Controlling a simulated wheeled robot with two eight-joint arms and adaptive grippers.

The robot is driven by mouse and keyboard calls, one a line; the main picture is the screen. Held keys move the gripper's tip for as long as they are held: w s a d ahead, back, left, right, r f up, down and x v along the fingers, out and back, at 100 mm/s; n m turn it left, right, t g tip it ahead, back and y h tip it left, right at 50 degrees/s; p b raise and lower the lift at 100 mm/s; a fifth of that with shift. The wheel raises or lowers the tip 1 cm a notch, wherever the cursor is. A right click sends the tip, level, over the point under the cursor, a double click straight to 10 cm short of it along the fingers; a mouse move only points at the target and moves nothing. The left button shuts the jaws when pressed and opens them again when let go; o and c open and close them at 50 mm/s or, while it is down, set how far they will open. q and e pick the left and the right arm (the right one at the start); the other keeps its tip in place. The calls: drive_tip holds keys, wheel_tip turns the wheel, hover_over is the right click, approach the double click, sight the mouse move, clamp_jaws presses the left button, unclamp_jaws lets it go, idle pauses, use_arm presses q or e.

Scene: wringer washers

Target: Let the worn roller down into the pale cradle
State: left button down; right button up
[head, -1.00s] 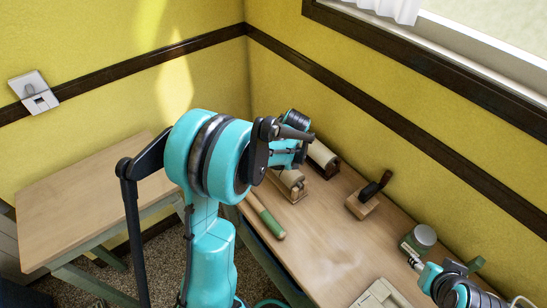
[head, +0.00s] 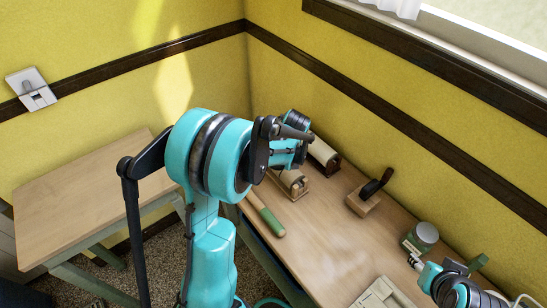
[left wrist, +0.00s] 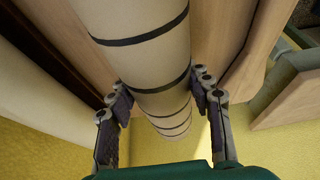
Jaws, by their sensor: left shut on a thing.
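A long cream roller with dark bands (left wrist: 160,75) lies between the two fingers of my left gripper (left wrist: 162,88) in the left wrist view. The fingers are shut on it, one on each side. In the head view my left gripper is largely hidden behind my arm, above the far end of the bench. A pale wooden cradle (head: 303,190) with a cream roller (head: 290,178) shows just below the wrist. I cannot tell whether that roller rests on the cradle or hangs just over it. My right gripper (head: 414,260) is small at the lower right, its jaws unclear.
A dark cradle with another cream roller (head: 323,153) stands close behind, by the wall. A green roller (head: 268,217) lies at the bench's front edge. The bench middle (head: 325,235) is clear.

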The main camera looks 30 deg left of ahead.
use_arm(q)
drive_tip(key=c, duration=0.6)
unclamp_jaws()
drive_tip(key=shift+r+p, duration=3.4)
drive_tip(key=shift+r, duration=1.15)
